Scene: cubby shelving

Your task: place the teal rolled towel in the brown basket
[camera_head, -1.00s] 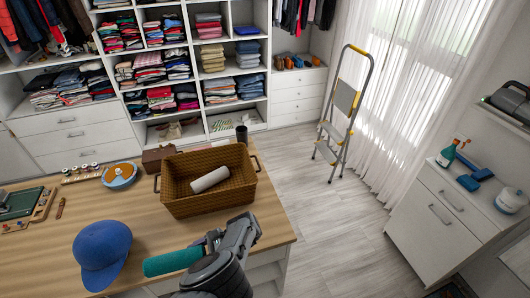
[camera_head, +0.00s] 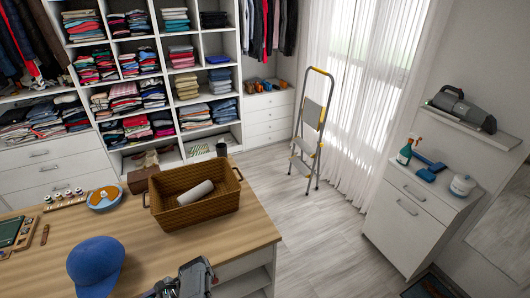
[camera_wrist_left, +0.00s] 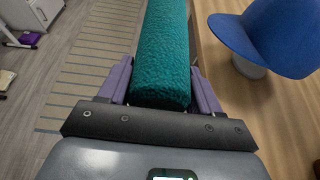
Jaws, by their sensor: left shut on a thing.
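The teal rolled towel (camera_wrist_left: 165,40) fills the middle of the left wrist view. My left gripper (camera_wrist_left: 161,88) is shut on it, with one purple finger on each side. The towel points away from the palm. In the head view only part of my left wrist shows at the bottom edge, and the towel is out of frame. The brown woven basket (camera_head: 205,210) stands on the wooden table near its far right corner. A white roll (camera_head: 196,193) lies inside it. My right gripper is not in view.
A blue cap (camera_head: 95,262) lies on the table left of my wrist; it also shows in the left wrist view (camera_wrist_left: 275,35).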

